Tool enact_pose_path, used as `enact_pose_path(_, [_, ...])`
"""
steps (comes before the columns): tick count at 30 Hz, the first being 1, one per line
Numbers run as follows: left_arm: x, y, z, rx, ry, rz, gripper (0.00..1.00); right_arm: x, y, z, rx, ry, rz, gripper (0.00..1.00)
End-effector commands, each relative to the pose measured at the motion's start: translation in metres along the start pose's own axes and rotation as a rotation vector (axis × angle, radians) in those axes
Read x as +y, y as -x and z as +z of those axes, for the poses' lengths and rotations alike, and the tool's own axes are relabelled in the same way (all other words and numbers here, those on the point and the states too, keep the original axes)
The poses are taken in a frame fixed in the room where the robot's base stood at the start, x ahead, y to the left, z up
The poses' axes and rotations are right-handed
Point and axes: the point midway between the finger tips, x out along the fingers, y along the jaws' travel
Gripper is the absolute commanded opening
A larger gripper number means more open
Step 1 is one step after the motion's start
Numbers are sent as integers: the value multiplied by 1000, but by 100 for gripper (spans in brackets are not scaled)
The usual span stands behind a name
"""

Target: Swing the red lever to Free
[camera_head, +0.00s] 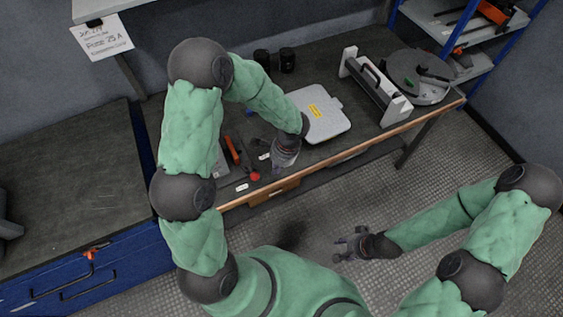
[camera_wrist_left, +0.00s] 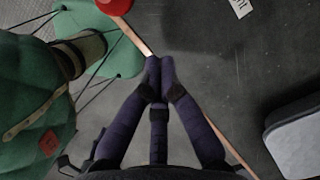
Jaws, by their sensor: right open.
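A round red knob (camera_head: 255,176) sits near the front edge of the workbench. An orange-red bar (camera_head: 232,149) stands or lies just behind it; I cannot tell which of them is the lever's handle. Small white labels lie beside them, one in front (camera_head: 242,187) and one to the right (camera_head: 264,156); their words are too small to read. My left gripper (camera_head: 284,158) is right of the knob, apart from it. In the left wrist view its fingertips (camera_wrist_left: 158,76) meet with nothing between them, and a red round part (camera_wrist_left: 117,4) shows at the top edge. My right gripper (camera_head: 348,245) is open and empty over the floor.
A pale grey flat case (camera_head: 325,117) with a yellow label lies right of my left gripper. A white-ended rack (camera_head: 375,88) and a round grey device (camera_head: 418,77) stand farther right. Two black cylinders (camera_head: 287,60) stand at the back. The wooden bench edge (camera_head: 350,141) runs along the front.

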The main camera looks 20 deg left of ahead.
Motion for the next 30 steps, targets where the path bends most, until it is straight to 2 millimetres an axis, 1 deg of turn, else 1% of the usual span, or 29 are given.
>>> enact_pose_path(1, [-2, 0, 9, 3, 6, -4, 0, 1, -3, 0, 0, 0, 0, 45])
enact_pose_path(3, [-2, -2, 18, 4, 6, -3, 0, 2, -4, 0, 0, 0, 0, 45])
enact_pose_path(8, [-2, -4, 29, 4, 3, -4, 0, 2, -6, 0, 0, 0, 0, 45])
enact_pose_path(12, [-2, -5, 33, 3, 3, -4, 0, 2, -7, 0, 1, 0, 0, 45])
enact_pose_path(22, [-1, -4, 34, 3, -3, -5, 0, 2, -6, -1, 1, 0, 0, 45])
enact_pose_path(30, [4, -8, 46, 3, -100, -30, 0, 2, -7, 0, 1, 0, 0, 45])
